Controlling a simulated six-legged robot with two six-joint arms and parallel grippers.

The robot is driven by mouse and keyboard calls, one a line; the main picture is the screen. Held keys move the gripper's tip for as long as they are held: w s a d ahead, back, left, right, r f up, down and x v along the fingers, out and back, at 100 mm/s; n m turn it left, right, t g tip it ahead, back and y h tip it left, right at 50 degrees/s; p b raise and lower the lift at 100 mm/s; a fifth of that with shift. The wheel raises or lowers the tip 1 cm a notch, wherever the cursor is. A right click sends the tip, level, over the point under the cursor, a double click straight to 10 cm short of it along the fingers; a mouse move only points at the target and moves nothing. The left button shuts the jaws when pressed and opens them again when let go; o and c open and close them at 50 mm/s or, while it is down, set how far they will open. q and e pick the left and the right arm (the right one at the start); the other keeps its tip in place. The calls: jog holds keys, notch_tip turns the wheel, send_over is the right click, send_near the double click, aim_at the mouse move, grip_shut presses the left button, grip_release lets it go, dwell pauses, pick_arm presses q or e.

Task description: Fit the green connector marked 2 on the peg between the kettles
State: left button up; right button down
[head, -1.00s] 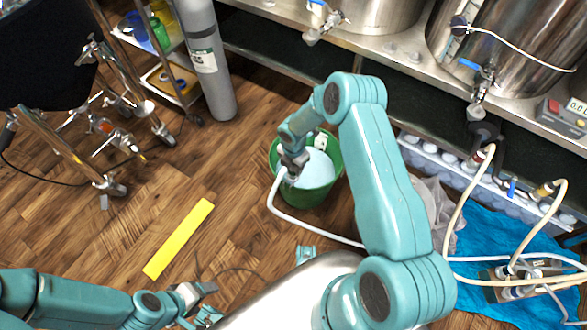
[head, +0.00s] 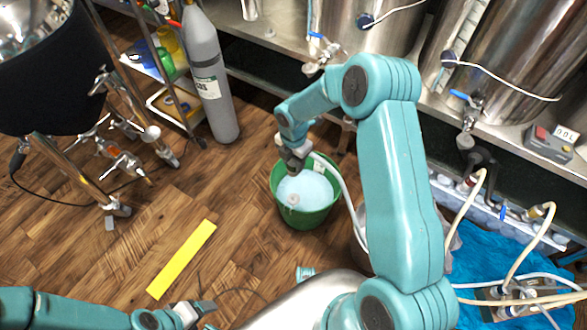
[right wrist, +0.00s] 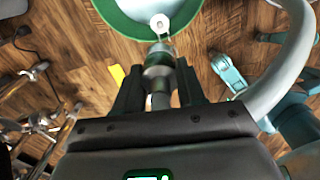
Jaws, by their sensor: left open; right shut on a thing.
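My right gripper (head: 293,164) hangs over the green bucket (head: 318,217), which holds pale liquid. In the right wrist view its jaws (right wrist: 158,78) are shut on a grey cylindrical hose connector (right wrist: 158,66). I cannot make out a number on it, and green shows only faintly between the fingers. A pale hose (head: 349,200) runs from the gripper down to the right. The kettles are steel, one at the top centre (head: 370,38) and one at the right (head: 510,70). I cannot pick out a peg between them. My left gripper (head: 207,314) is open and empty at the bottom, low over the floor.
A small white round thing (head: 292,199) shows in the bucket. A grey gas cylinder (head: 209,85) and a shelf cart stand left of it. A yellow strip (head: 181,260) lies on the wooden floor. Hoses and fittings lie on a blue cloth (head: 478,243) at the right.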

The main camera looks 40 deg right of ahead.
jog(key=shift+r, duration=0.85)
jog(key=shift+r+p, duration=1.9)
jog(key=shift+r, duration=0.35)
